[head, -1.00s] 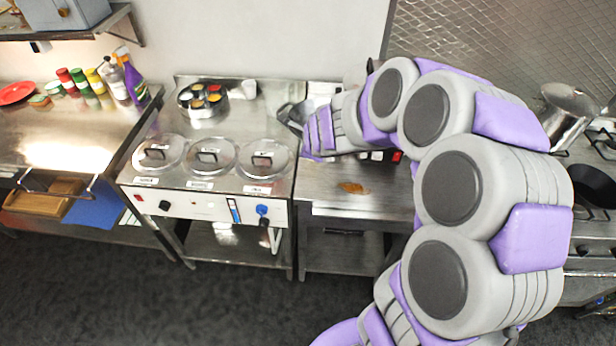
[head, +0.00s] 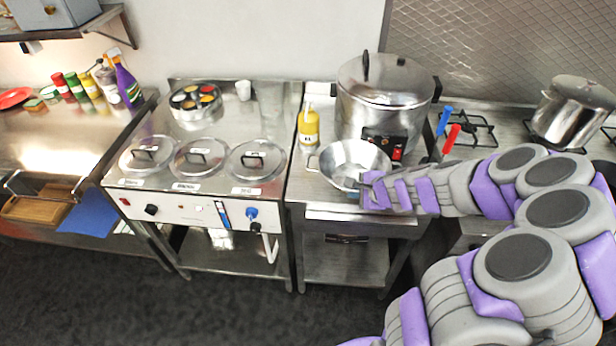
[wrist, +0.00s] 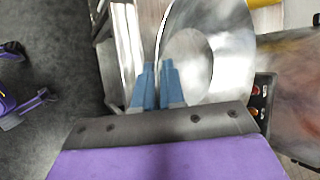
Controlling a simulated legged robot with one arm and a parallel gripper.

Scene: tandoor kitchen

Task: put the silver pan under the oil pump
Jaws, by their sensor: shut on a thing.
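The silver pan (head: 352,152) is a shallow round metal bowl with a loop handle at its left. It is at the front of the steel counter, slightly tilted; I cannot tell if it touches the surface. My gripper (head: 366,190) is shut on its near rim. In the wrist view, the blue fingertips of my gripper (wrist: 157,78) pinch the rim of the pan (wrist: 225,45). The oil pump (head: 309,128), a yellow bottle with a pump top, stands behind and left of the pan, apart from it.
A large lidded steel pot (head: 385,95) on a base with red switches stands right behind the pan. A warmer with three lidded wells (head: 200,157) adjoins on the left. A stove with another pot (head: 575,108) is at the right.

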